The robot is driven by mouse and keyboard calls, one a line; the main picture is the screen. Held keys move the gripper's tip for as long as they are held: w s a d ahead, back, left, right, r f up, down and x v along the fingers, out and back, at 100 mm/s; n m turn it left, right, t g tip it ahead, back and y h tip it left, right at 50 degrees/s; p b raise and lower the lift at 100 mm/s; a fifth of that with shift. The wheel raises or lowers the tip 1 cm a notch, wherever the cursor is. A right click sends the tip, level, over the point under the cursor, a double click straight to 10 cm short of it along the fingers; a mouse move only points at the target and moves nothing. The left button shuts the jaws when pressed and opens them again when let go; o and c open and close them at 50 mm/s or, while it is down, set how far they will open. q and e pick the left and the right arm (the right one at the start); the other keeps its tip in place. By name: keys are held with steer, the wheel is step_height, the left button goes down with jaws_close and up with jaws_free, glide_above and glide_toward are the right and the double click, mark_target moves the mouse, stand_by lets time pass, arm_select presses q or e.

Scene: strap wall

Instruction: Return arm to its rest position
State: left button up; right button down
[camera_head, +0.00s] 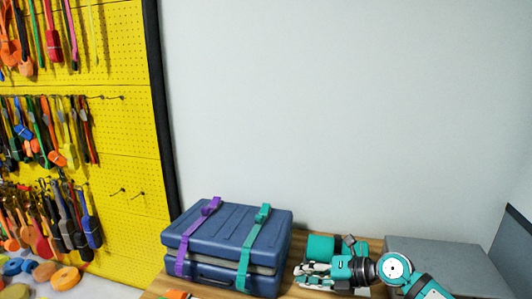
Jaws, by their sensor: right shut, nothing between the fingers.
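My right arm (396,268) comes in from the bottom right in the head view. Its gripper (303,277) points left over the wooden table (155,290) and is shut with nothing in it. The fingertips are just right of a blue suitcase (232,230), with a small gap in the picture; I cannot tell whether they touch. The suitcase lies flat with a purple strap (207,222) and a teal strap (259,227) around it. My left gripper is not in view.
A yellow pegboard (125,140) with several hanging straps stands at the left. Rolled straps (66,278) lie at the lower left. A grey box (440,262) sits behind my right arm. A dark panel (513,240) stands at the right edge. The space before the pale wall is clear.

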steer(key=s+a+r+m+t+y, duration=0.1)
steer(key=s+a+r+m+t, duration=0.2)
steer(key=r+m+t, duration=0.65)
steer(key=s+d+f+m+g+h, duration=0.2)
steer(key=s+d+f+m+h, duration=0.45)
steer(key=f+m, duration=0.35)
steer(key=s+d+f+m+g+h, duration=0.1)
steer(key=s+d+f+m+h, duration=0.6)
steer(key=m, duration=0.4)
steer(key=s+f+m+g, duration=0.1)
steer(key=s+f+g, duration=0.35)
steer(key=s, duration=0.45)
steer(key=s+f+m+g, duration=0.2)
steer(key=s+f+g, duration=0.25)
steer(key=s, duration=0.55)
step_height(320, 180, down, 27)
steer(key=s+g, duration=0.1)
steer(key=s, duration=0.1)
steer(key=s+d+f+g, duration=0.1)
steer(key=s+d+f, duration=0.2)
steer(key=s+f, duration=1.2)
steer(key=shift+s+d+f+n+y, duration=0.2)
steer(key=shift+s+n+y, duration=0.15)
steer(key=shift+s, duration=0.2)
